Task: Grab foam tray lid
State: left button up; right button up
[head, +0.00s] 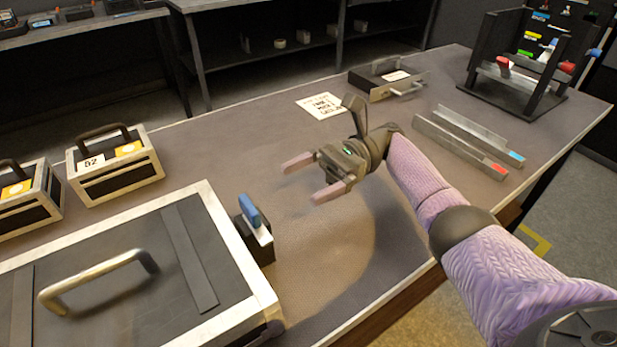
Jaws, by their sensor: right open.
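A large flat case (215,205) with a pale rim fills the lower left of the head view. Its dark top panel (120,240), which looks like the foam tray lid, carries a pale arched bar handle (95,283). The panel lies flat inside the rim, and the case's left and near parts are cut off by the picture. My right gripper (300,182) is open and empty above the table, to the right of and beyond the case. Its two fingers point left. It is well apart from the handle. My left gripper is not in view.
A small dark block with a blue-topped piece (250,212) stands at the case's right edge. Two small handled boxes (115,165) (28,198) stand beyond it. Metal channels (465,140), a paper card (321,105) and a rack (530,75) are at the right. The table's middle is clear.

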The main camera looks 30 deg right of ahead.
aim_at(174, 269)
jog(key=k, duration=1)
